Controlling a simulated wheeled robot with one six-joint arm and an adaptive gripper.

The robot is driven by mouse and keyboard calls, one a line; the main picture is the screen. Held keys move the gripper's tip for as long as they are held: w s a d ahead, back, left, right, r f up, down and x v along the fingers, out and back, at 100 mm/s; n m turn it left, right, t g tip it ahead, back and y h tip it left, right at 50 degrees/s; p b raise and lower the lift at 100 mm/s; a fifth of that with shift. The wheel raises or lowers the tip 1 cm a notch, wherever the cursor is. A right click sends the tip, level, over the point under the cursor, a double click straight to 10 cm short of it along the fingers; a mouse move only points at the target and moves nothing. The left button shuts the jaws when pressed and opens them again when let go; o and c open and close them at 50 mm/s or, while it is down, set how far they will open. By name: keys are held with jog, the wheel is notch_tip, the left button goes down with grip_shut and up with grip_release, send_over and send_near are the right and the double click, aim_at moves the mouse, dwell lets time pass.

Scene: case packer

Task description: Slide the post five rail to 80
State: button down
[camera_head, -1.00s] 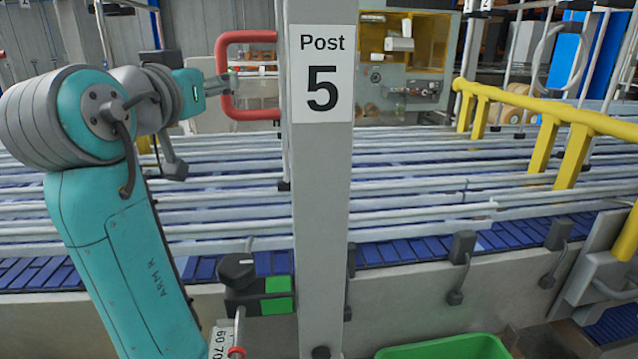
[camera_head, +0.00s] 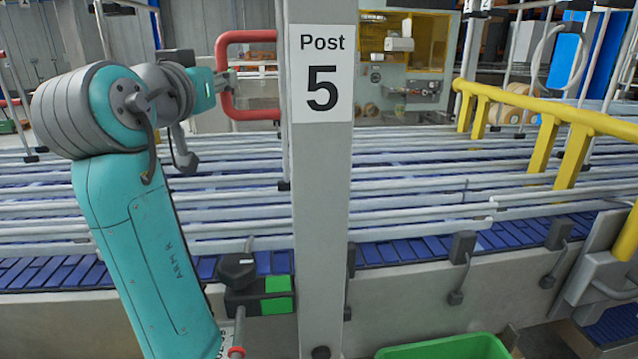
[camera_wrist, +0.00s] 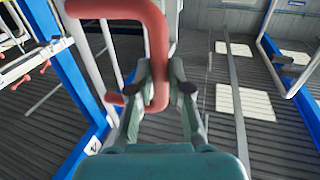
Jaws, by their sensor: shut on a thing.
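Post five (camera_head: 322,220), a grey upright with a "Post 5" sign, stands in the middle of the head view. A red loop handle (camera_head: 250,37) is just left of it. My gripper (camera_head: 225,80) reaches the handle's left side from the left. In the wrist view, my gripper (camera_wrist: 163,88) is shut on the red handle (camera_wrist: 157,35), with a finger on each side of its bar. Long pale guide rails (camera_head: 420,185) run across behind the post. I cannot tell which one belongs to post five. My arm hides most of a scale label low beside the post.
A black knob (camera_head: 237,268) and green block (camera_head: 278,295) sit left of the post, above a small red ring (camera_head: 236,352). A blue conveyor (camera_head: 60,270) runs below the rails. Yellow railing (camera_head: 550,115) is at right; a green bin (camera_head: 445,348) is at the bottom.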

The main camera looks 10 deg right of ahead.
jog(key=shift+s, duration=0.5)
dwell(0.4)
jog(key=c, duration=1)
grip_release()
jog(key=shift+o, duration=0.2)
jog(key=v, duration=0.7)
